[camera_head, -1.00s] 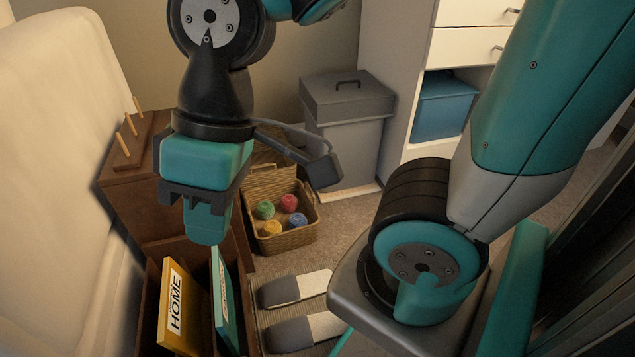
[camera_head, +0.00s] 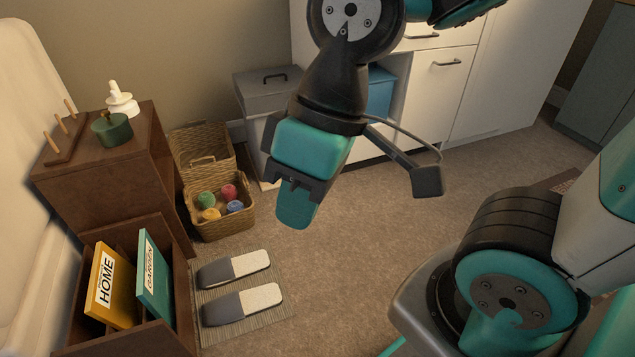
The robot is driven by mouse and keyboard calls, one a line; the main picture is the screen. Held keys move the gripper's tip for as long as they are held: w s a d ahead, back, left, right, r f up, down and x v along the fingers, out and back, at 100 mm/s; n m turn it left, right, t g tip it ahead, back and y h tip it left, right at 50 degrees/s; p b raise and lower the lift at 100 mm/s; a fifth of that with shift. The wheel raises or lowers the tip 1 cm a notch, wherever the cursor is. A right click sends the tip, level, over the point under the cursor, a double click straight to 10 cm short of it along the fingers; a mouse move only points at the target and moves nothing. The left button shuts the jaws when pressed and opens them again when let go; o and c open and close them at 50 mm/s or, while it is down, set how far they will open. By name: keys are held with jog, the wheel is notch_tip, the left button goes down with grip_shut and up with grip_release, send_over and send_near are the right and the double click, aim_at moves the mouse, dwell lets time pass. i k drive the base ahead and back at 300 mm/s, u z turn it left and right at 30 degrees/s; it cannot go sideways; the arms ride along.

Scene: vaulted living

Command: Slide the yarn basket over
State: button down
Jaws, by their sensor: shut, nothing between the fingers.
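The yarn basket (camera_head: 222,230) is a woven tan basket with its lid open at the back. It stands on the carpet beside the dark wooden cabinet and holds several balls of yarn in green, red, yellow and blue. My gripper (camera_head: 293,217) is shut and empty. It points down to the right of the basket in the picture, apart from it, above the carpet. The basket is in clear view.
A grey lidded bin (camera_head: 262,100) stands behind the basket. Two slippers (camera_head: 240,305) lie on a striped mat (camera_head: 278,315) in front. A wooden magazine holder (camera_head: 178,275) with two magazines is at lower left. The carpet (camera_head: 340,260) to the right is clear.

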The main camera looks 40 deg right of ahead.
aim_at(226, 225)
jog(key=u, duration=0.3)
jog(key=k, duration=0.2)
jog(key=z, duration=1.75)
jog(key=i, duration=1.5)
jog(key=u, duration=1.1)
jog(key=i, duration=0.6)
jog(key=u, duration=0.65)
